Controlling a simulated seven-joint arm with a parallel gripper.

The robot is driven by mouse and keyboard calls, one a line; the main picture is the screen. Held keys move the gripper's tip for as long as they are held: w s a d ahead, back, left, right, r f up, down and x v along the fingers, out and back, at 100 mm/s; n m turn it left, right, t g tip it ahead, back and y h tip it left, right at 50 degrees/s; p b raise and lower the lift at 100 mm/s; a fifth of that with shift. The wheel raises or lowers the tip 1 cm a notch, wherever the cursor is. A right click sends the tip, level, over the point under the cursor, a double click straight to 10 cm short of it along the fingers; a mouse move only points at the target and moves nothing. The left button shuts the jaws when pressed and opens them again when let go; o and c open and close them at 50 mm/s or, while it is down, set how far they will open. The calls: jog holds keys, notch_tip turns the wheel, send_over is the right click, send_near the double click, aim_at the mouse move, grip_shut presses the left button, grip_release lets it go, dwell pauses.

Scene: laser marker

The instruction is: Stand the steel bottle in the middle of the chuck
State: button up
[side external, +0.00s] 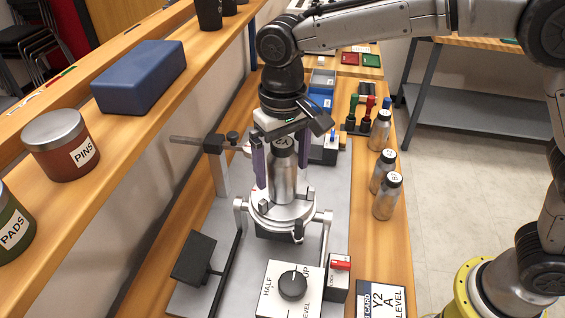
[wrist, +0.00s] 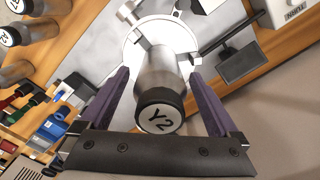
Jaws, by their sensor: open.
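A steel bottle (side external: 284,175) with a black cap stands upright on the round chuck (side external: 262,214), around its middle as far as I can see. In the wrist view the cap of this bottle (wrist: 159,112) reads "Y2", and the chuck (wrist: 135,44) shows behind it with its small jaws. My gripper (side external: 281,172) is above the chuck, with its purple fingers on either side of the bottle. In the wrist view my gripper (wrist: 158,92) is open, with gaps between the fingers and the bottle.
Several other steel bottles (side external: 387,196) stand on the bench at right. A control box with a knob (side external: 293,284) and a card (side external: 381,299) lie in front. A shelf with a blue block (side external: 139,77) and a PINS tin (side external: 61,144) runs along the left.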

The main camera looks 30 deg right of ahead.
jog(key=shift+r, duration=0.1)
notch_tip(320, 180, up, 11)
jog(key=shift+r, duration=0.55)
jog(key=shift+d, duration=0.1)
jog(key=s+d+r+t, duration=0.15)
jog(key=s+d, duration=0.35)
jog(key=d, duration=0.5)
jog(key=s+d+f+t, duration=0.2)
jog(key=s+d+f, duration=0.2)
jog(key=s+d, duration=0.3)
jog(key=s+d+f+t, duration=0.2)
jog(key=s+d+f, duration=0.3)
jog(key=s, duration=0.4)
jog(key=shift+s+d+f, duration=0.25)
jog(key=shift+s+d, duration=0.15)
jog(key=shift+d, duration=0.5)
